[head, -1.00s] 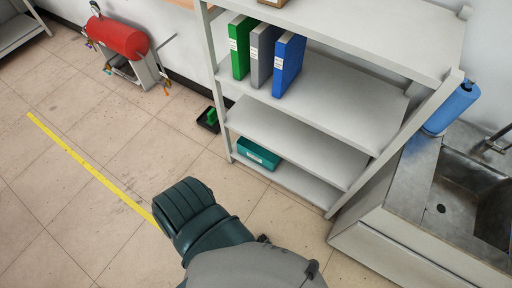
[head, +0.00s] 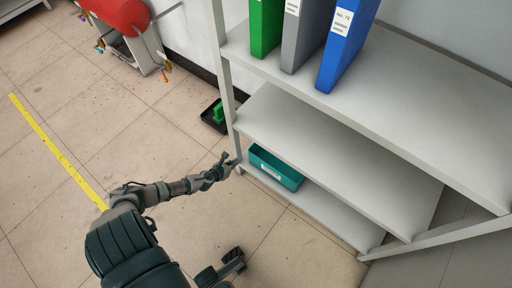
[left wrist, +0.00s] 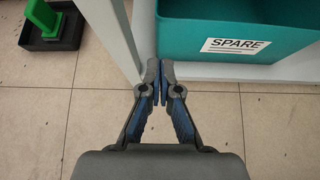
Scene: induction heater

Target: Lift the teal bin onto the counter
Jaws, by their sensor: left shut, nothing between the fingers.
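The teal bin (head: 276,168) sits on the lowest shelf of the grey rack, at its left end, under the middle shelf. It has a white label, which reads SPARE in the left wrist view (left wrist: 236,45). My left gripper (head: 233,161) is shut and empty, just left of the bin beside the rack's left front post. In the left wrist view the closed fingertips (left wrist: 160,80) point toward the post and the bin's left front corner. The bin's inside is mostly hidden by the shelf above. No counter is in view now. My right gripper is not clearly seen.
The rack's post (head: 228,105) stands close to my left gripper. A black tray with a green object (head: 218,113) lies on the floor left of the rack. Binders (head: 347,43) stand on a higher shelf. A red tank (head: 118,12) is farther left. The floor in front is open.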

